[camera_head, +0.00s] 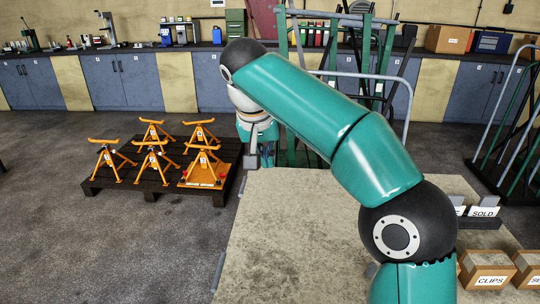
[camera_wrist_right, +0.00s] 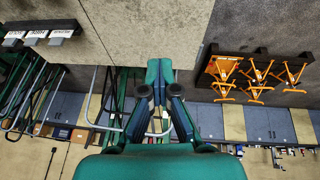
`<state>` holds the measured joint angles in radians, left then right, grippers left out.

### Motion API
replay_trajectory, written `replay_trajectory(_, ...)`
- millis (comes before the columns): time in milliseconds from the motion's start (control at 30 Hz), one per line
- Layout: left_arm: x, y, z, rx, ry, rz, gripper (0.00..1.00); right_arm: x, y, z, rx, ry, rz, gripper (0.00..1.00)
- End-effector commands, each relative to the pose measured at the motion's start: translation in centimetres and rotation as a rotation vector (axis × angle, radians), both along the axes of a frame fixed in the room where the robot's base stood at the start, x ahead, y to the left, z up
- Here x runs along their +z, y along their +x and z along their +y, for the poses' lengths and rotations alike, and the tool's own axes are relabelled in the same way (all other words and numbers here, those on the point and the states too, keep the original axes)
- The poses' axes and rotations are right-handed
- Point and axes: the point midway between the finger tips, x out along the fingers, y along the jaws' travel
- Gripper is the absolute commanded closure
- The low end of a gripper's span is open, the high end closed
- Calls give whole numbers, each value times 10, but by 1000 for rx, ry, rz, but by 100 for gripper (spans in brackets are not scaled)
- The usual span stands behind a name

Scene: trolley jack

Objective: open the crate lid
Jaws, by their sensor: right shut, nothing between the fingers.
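My right gripper (camera_head: 253,160) hangs at the end of my teal arm, past the far left corner of a broad beige top (camera_head: 275,250). In the right wrist view the gripper (camera_wrist_right: 158,68) has its fingertips together, with nothing held. That view also shows the beige top (camera_wrist_right: 145,28), close to the fingertips; I cannot tell whether they touch. No crate lid can be made out for certain. My arm hides part of the beige top. My left gripper is not in view.
A dark pallet (camera_head: 150,190) with several orange stands is on the floor at left. Green racks (camera_head: 360,60) stand behind my arm. The near left of the beige top is clear.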

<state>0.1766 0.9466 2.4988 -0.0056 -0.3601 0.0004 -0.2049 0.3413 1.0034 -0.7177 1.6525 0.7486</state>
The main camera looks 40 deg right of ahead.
Motion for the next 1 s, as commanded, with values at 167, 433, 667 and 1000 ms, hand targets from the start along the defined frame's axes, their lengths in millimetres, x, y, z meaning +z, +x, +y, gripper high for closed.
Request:
replay_trajectory(167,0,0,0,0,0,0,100,0,0,0,0,0,0,79)
replay_trajectory(433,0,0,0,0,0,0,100,0,0,0,0,0,0,52)
replay_trajectory(667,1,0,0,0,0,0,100,1,0,0,0,-1,-1,52)
replay_trajectory(1000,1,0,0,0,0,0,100,34,-6,13,1,1,-3,52)
